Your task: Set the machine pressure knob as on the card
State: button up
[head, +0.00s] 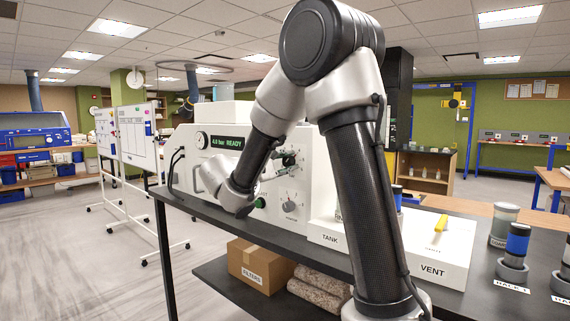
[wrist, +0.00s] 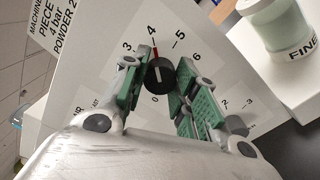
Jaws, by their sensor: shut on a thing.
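The white machine (head: 222,150) stands on a dark bench, its display (head: 226,142) reading "4.0 bar READY". In the wrist view the dark round pressure knob (wrist: 160,78) sits on a scale with 3, 4, 5 and 6 visible, its red pointer at 4. My gripper (head: 288,159) is at the machine's front; in the wrist view its green-padded fingers (wrist: 163,72) are shut on the knob, one on each side. The card (wrist: 52,28), cut off at the upper left of the wrist view, reads "MACHINE", "PIECE", "4 bar" and "POWDER 2".
A second dial (head: 290,205) sits below on the machine. A jar (head: 503,225) and a blue-topped container (head: 517,240) are farther right. A FILTERS box (head: 258,268) is on the shelf below.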

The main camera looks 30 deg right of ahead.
jog(key=o, duration=1)
jog(key=shift+o, duration=0.2)
jog(key=shift+a, duration=0.1)
jog(key=v, duration=1.2)
